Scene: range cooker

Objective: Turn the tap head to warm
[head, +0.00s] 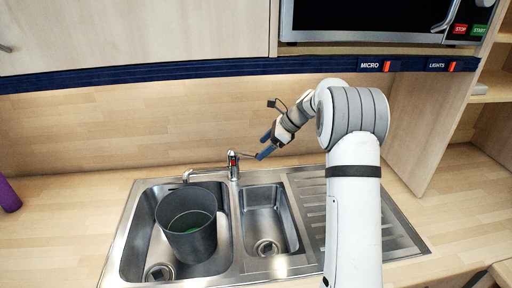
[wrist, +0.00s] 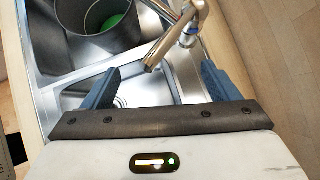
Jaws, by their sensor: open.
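The chrome tap (head: 233,168) stands at the back of the sink, with a small red mark on its body. Its spout points left over the left basin. A thin lever, the tap head (head: 246,155), sticks out to the right towards my gripper (head: 266,146). In the wrist view the end of the chrome tap head (wrist: 176,42) shows between the two blue fingers of my gripper (wrist: 161,68). The fingers are wide apart, one on each side, with visible gaps. Nothing is held.
A dark grey pot (head: 188,240) with something green inside stands in the left basin. The right basin (head: 265,208) is empty. A ribbed drainer (head: 312,200) lies to the right. A purple object (head: 8,196) stands far left. A microwave (head: 365,20) hangs above.

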